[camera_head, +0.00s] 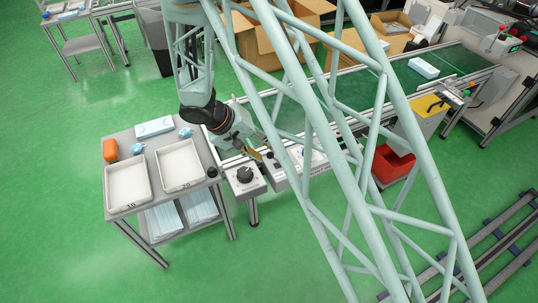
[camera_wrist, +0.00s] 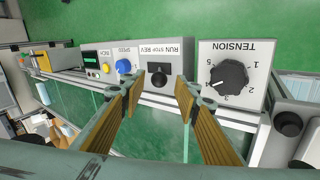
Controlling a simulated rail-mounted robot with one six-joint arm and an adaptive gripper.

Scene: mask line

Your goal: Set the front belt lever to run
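In the wrist view the lever box is a pale box with RUN, STOP and REV lettering, upside down in the picture. Its black lever (camera_wrist: 158,79) sits near the middle of the dark plate, about in line with STOP. My gripper (camera_wrist: 159,90) is open, with one finger on each side of the lever and a gap to it; the fingers appear nearer the camera than the box. In the head view my gripper (camera_head: 256,153) is low over the belt's front edge by the control boxes, and a truss beam partly hides the area. The lever itself is not clear there.
The TENSION dial box (camera_wrist: 231,76) is right of the lever box; a box with a blue SPEED knob (camera_wrist: 123,66) is left. The green belt (camera_head: 448,64) runs behind. A table with two white trays (camera_head: 127,185) stands left, and a red bin (camera_head: 392,165) right.

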